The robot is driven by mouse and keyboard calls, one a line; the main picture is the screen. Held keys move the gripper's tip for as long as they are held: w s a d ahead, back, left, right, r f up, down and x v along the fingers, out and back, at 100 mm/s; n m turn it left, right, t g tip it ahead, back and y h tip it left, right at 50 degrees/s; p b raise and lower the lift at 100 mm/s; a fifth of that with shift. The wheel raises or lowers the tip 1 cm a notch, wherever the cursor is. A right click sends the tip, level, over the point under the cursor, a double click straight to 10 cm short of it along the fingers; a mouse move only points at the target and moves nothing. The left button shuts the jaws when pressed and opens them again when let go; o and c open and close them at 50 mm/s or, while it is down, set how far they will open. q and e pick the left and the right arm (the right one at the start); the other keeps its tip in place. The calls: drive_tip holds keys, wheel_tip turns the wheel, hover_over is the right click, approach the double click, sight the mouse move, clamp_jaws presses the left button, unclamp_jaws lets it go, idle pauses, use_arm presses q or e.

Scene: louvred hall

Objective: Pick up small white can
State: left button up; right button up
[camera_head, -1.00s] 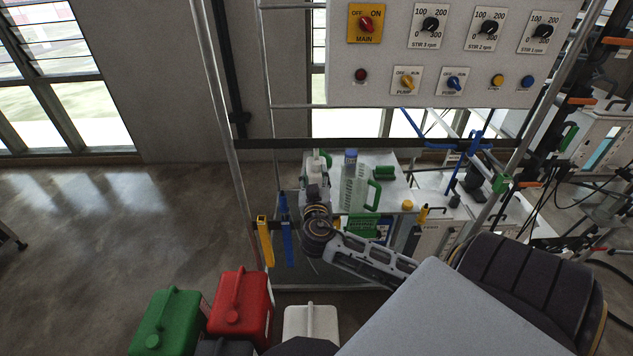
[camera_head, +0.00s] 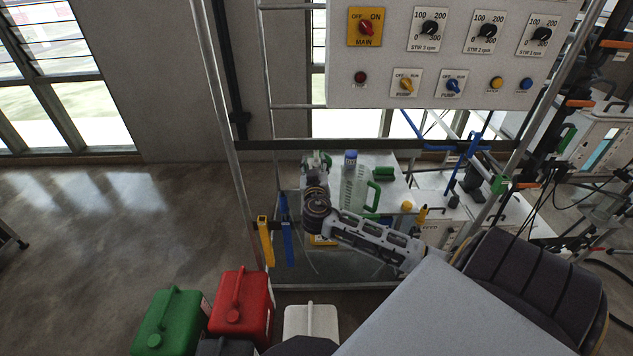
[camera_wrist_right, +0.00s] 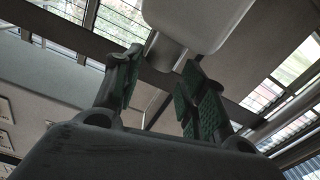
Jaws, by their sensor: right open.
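My right gripper (camera_head: 317,158) is at the far end of my right arm, over the left part of the white bench in the head view. In the right wrist view its two green-padded fingers (camera_wrist_right: 162,75) are apart, with nothing held between them. A white, round-cornered object, seemingly the small white can (camera_wrist_right: 200,22), lies just beyond the fingertips at the top of that view, cut off by the picture edge. In the head view the gripper covers most of that spot, so I cannot make out the can clearly. My left gripper is not in view.
A clear bottle with a blue cap (camera_head: 350,180) and a green-handled jug (camera_head: 373,195) stand right of the gripper. Yellow (camera_head: 265,241) and blue (camera_head: 287,240) tools hang at the frame. Red (camera_head: 241,305), green (camera_head: 168,322) and white (camera_head: 311,321) canisters stand low in front.

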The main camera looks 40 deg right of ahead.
sight(317, 155)
drive_tip(key=shift+w+d, duration=0.35)
drive_tip(key=shift+w, duration=0.05)
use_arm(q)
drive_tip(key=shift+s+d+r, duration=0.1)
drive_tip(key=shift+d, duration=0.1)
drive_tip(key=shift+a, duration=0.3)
use_arm(e)
drive_tip(key=shift+w+d, duration=0.1)
drive_tip(key=shift+d, duration=0.05)
drive_tip(key=shift+w+d+r+p, duration=0.15)
drive_tip(key=shift+w+d+p, duration=0.25)
drive_tip(key=shift+d, duration=0.2)
drive_tip(key=shift+w+d+r+p, duration=0.1)
drive_tip(key=shift+w+d+p, duration=0.15)
drive_tip(key=shift+w+d, duration=0.3)
drive_tip(key=shift+w+d+f, duration=0.1)
drive_tip(key=shift+w+d, duration=0.55)
drive_tip(key=shift+w, duration=0.1)
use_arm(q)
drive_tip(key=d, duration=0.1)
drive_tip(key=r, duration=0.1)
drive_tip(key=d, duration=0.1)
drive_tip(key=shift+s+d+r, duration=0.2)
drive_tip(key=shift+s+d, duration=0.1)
